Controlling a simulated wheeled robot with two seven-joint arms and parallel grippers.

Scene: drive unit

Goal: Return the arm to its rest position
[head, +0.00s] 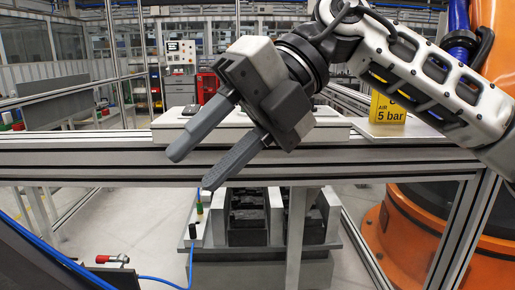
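My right arm (440,90) comes in from the upper right and reaches across the upper middle of the head view. Its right gripper (190,172) points down and to the left, in front of the aluminium frame rail (80,152). Its two grey fingers stand apart with nothing between them, so it is open and empty. My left gripper is not in view.
A white plate (210,118) lies behind the rail. A yellow "AIR 5 bar" sign (388,110) stands behind my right arm. Black bins (248,218) sit below the rail. An orange machine base (410,245) fills the lower right. A blue hose (60,255) runs lower left.

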